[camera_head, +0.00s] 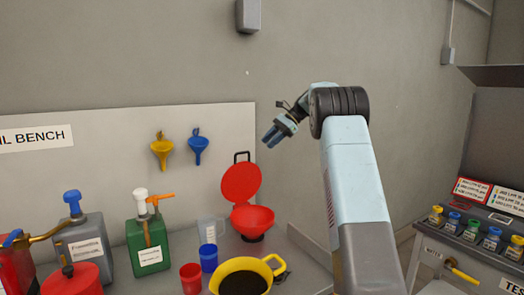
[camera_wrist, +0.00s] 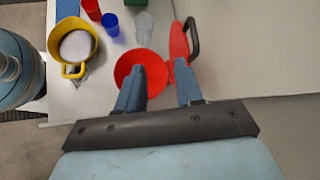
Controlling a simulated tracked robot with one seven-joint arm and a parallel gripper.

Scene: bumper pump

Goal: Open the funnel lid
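The red funnel (camera_head: 252,222) stands on the bench. Its round red lid (camera_head: 241,183) is raised and stands tilted up behind the bowl, with a black handle (camera_head: 241,157) at its top. The wrist view shows the open funnel bowl (camera_wrist: 128,62) and the lid nearly edge-on (camera_wrist: 178,48), with its handle (camera_wrist: 194,38) to the right. My gripper (camera_head: 270,136) is above and to the right of the lid, apart from it. In the wrist view my gripper (camera_wrist: 157,68) has its fingers spread with nothing held between them; the fingers hide part of the bowl and lid.
A yellow jug (camera_head: 223,266), a red cup (camera_head: 191,279), a blue cup (camera_head: 208,258) and a clear beaker (camera_head: 207,231) stand near the funnel. A green can (camera_head: 147,254) stands to the left. Small yellow (camera_head: 161,149) and blue (camera_head: 198,147) funnels hang on the back panel.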

